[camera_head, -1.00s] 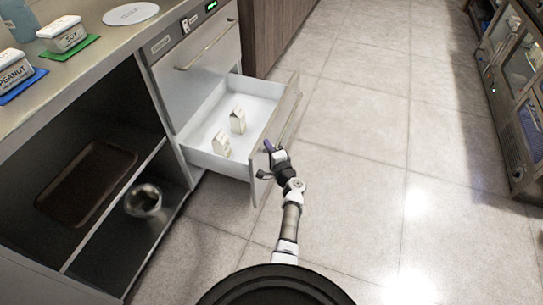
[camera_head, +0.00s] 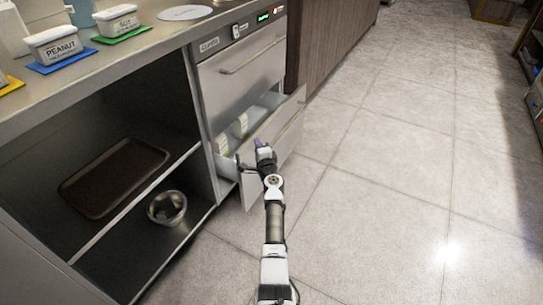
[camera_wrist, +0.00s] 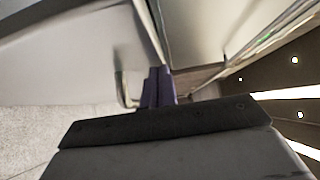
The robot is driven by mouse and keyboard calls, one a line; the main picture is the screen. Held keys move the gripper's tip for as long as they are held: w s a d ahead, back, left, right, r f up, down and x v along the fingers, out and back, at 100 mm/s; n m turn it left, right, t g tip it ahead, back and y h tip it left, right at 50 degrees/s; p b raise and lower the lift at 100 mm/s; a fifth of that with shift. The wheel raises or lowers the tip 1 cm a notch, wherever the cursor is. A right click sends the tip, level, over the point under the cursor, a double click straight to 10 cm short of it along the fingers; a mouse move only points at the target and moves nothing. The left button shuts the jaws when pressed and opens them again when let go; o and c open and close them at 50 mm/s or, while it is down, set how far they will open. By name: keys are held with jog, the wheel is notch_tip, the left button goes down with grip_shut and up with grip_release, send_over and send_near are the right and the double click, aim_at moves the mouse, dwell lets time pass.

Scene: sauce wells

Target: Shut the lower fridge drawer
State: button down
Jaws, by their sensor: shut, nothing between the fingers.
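The lower fridge drawer (camera_head: 286,143) is partly open in the head view. The upper fridge drawer (camera_head: 245,82) is shut above.
Two small white cartons (camera_head: 243,124) stand in the open drawer. Left of the fridge, an open shelf unit holds a brown tray (camera_head: 115,178) and a metal bowl (camera_head: 167,207). The counter above carries labelled tubs (camera_head: 55,45). The floor (camera_head: 380,190) at right is clear.

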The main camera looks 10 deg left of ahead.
jog(key=w+a+b, duration=0.2)
jog(key=a+b, duration=0.1)
jog(key=a, duration=0.5)
jog(key=shift+w, duration=0.25)
jog(key=shift+d, duration=0.1)
